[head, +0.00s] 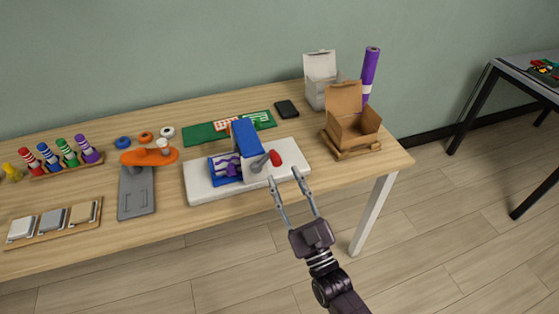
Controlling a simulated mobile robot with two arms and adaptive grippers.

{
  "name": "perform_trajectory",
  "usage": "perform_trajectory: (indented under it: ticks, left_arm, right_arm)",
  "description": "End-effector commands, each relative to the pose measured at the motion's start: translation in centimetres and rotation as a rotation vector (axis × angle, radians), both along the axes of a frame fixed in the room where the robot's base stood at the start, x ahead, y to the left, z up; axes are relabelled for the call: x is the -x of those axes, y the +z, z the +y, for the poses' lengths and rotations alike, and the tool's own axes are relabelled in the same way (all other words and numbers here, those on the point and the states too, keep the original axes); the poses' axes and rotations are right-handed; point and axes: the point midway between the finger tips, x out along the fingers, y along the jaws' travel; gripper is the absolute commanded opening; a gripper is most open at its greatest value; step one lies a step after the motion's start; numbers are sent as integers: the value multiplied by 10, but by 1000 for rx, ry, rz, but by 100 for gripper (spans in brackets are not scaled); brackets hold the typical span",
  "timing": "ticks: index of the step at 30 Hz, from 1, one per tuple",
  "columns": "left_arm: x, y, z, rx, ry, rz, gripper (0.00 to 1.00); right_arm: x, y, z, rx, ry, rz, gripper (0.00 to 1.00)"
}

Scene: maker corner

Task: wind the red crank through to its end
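The red crank (275,158) is a small red knob on a grey arm (260,164), on the right side of a blue device (246,138). The device stands on a white base plate (203,188) and has purple and white parts on its left. My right gripper (286,179) is open, its two fingers spread apart. Its fingertips are just below and around the right of the red knob in the picture; I cannot tell whether they touch anything. Nothing shows between the fingers. My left gripper is not in view.
A brown open box (353,129) stands right of the device, with a white box (319,82) and a purple roll (370,66) behind it. A green board (200,134) and a black object (287,109) lie behind. An orange-topped grey stand (136,194) is at left.

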Motion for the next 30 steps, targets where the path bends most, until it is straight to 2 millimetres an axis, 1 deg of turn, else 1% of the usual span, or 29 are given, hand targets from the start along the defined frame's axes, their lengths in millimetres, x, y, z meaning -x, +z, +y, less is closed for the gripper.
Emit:
perform_trajectory:
  ticks: [1,3,10,15,22,30]
  left_arm:
    - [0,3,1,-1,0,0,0]
    - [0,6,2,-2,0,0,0]
    - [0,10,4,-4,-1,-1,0]
    - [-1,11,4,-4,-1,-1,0]
    - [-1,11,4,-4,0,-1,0]
    - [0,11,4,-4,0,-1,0]
  right_arm:
    - [-8,6,3,0,0,-1,36]
    - [-19,10,8,0,0,-1,36]
    - [-46,20,19,0,0,3,36]
    - [-53,22,23,1,0,5,36]
    - [-53,22,23,1,0,5,36]
    - [-53,22,22,1,0,5,6]
